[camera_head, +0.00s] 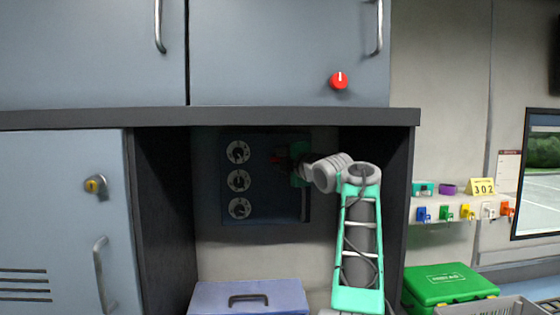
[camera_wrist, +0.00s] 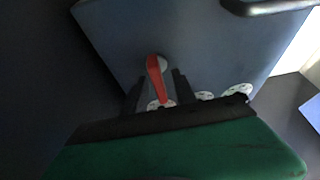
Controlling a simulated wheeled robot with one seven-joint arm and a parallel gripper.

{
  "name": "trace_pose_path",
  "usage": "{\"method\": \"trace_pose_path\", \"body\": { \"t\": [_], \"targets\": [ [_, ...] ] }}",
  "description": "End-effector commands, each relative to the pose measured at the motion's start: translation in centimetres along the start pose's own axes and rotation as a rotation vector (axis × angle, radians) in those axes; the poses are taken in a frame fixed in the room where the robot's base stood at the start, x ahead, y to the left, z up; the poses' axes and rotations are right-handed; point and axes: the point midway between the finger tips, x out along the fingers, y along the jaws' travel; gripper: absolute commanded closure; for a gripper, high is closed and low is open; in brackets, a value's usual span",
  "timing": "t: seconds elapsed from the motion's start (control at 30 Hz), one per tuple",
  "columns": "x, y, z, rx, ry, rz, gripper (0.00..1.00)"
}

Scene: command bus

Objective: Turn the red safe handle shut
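The safe (camera_head: 268,217) is a dark blue-grey box set back in the alcove, with white dials (camera_head: 238,181) down its left side. Its red handle (camera_wrist: 155,75) shows in the wrist view as a lever running from a round pale hub toward my gripper. In the head view the red handle (camera_head: 279,158) is small, dark and partly hidden by my gripper. My gripper (camera_wrist: 156,83) is open, with one dark finger on each side of the lever. Gaps show between lever and fingers, so it is not clamped. My gripper (camera_head: 288,160) is in front of the safe's right half.
A red knob (camera_head: 339,81) sits on the upper cabinet. The shelf edge (camera_head: 210,116) runs just above the alcove, and dark side walls (camera_head: 163,210) bound it. A blue box (camera_head: 215,297) stands below the safe. A green first aid case (camera_head: 448,283) is at right.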

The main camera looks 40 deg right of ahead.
Motion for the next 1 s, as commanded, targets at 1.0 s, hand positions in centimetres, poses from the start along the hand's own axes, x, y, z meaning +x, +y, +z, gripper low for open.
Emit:
{"method": "trace_pose_path", "body": {
  "t": [1.0],
  "targets": [
    [-6.6, -1.3, -2.2, 0.093, 0.009, -0.039, 0.67]
  ]
}}
